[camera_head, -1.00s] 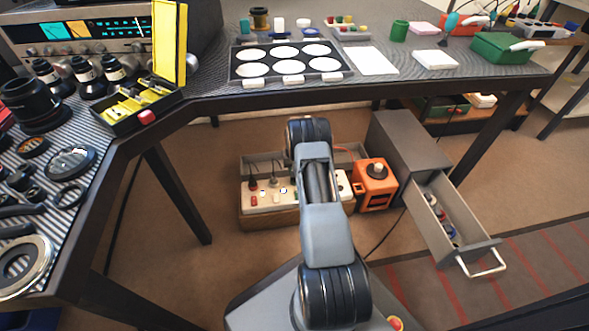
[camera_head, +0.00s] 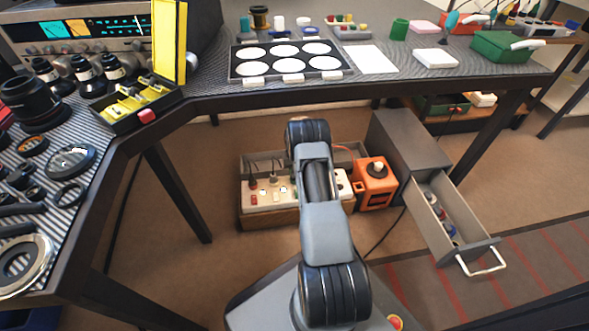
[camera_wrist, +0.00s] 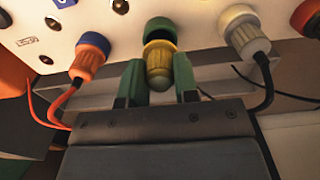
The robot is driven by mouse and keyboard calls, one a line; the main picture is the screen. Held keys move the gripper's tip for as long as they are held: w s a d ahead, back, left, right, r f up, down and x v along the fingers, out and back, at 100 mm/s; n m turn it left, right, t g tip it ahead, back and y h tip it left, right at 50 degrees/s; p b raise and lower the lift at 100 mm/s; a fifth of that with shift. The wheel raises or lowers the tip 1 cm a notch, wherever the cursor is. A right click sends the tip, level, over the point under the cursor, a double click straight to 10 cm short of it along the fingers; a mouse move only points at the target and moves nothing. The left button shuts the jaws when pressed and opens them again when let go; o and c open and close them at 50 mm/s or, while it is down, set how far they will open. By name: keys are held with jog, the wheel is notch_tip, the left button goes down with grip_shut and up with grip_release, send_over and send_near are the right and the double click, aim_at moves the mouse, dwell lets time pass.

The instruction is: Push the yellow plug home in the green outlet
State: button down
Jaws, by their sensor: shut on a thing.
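The yellow plug (camera_wrist: 160,64) is between my gripper's two green fingers (camera_wrist: 159,80) in the wrist view, which are shut on it. Its ribbed body points toward me, and its collar is at the lower lip of the green outlet (camera_wrist: 160,27). The outlet's dark opening shows above the collar. The plug looks in line with the outlet from side to side; how deep it sits I cannot tell. In the head view my arm hides the gripper and the plug.
On the pale panel (camera_wrist: 120,28), an orange plug (camera_wrist: 92,48) with a red cable sits left, and a white plug (camera_wrist: 245,33) with a dark cable sits right. In the head view, an orange box (camera_head: 375,187) and an open drawer (camera_head: 455,225) stand right of my arm.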

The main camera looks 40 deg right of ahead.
jog(key=shift+f, duration=1.1)
dwell(0.3)
jog(key=c, duration=0.8)
grip_release()
